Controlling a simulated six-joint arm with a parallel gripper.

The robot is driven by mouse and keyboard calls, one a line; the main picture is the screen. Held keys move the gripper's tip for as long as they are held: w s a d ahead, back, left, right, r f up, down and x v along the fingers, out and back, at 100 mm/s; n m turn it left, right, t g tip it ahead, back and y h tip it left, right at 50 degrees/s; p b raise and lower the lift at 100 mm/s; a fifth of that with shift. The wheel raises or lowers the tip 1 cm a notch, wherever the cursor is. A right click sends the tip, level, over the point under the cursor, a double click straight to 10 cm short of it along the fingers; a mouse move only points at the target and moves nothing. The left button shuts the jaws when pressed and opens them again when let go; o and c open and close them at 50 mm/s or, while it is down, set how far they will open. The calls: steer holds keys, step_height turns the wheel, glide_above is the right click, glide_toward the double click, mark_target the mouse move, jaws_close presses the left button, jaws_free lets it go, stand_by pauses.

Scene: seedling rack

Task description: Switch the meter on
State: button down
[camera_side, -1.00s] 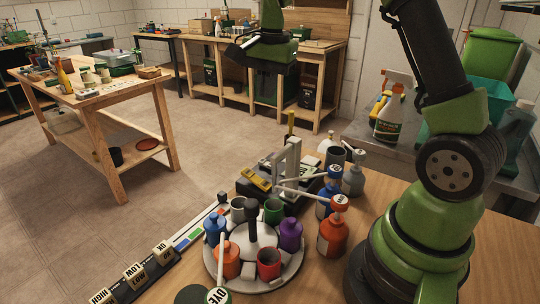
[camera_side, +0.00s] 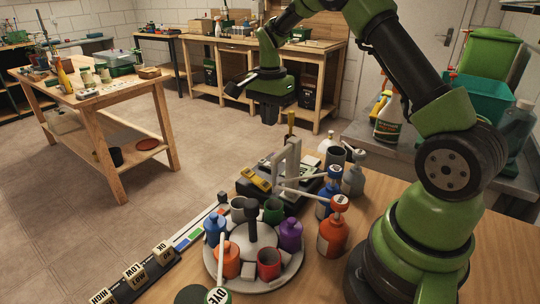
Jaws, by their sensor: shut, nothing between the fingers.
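A dark tray-like base (camera_side: 246,189) stands at the middle of the near table, with a grey upright frame (camera_side: 291,160) on it. A small yellow device (camera_side: 255,180) lies at its left end; it may be the meter, but its switch and display are too small to make out. My gripper (camera_side: 272,112) hangs above and behind the base, pointing down, well clear of everything on the table. It is shut and empty. Its fingertips are dark and hard to separate from the background.
A round carousel (camera_side: 215,268) with coloured bottles and cups stands in front of the base. Orange (camera_side: 333,237) and blue pump bottles stand to the right. A strip with lettered blocks (camera_side: 162,253) runs along the left edge.

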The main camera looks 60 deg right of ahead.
mark_target(264, 161)
step_height(264, 161, down, 11)
stand_by(0.3)
steer(key=shift+s+f, duration=0.1)
steer(key=shift+f, duration=0.05)
stand_by(0.3)
steer(key=shift+w+r, duration=0.2)
steer(key=shift+w, duration=0.3)
steer(key=shift+w+r, duration=0.15)
steer(key=shift+w, duration=0.3)
steer(key=shift+a, duration=0.1)
step_height(264, 161, up, 14)
steer(key=shift+s+f, duration=0.25)
steer(key=shift+s, duration=0.15)
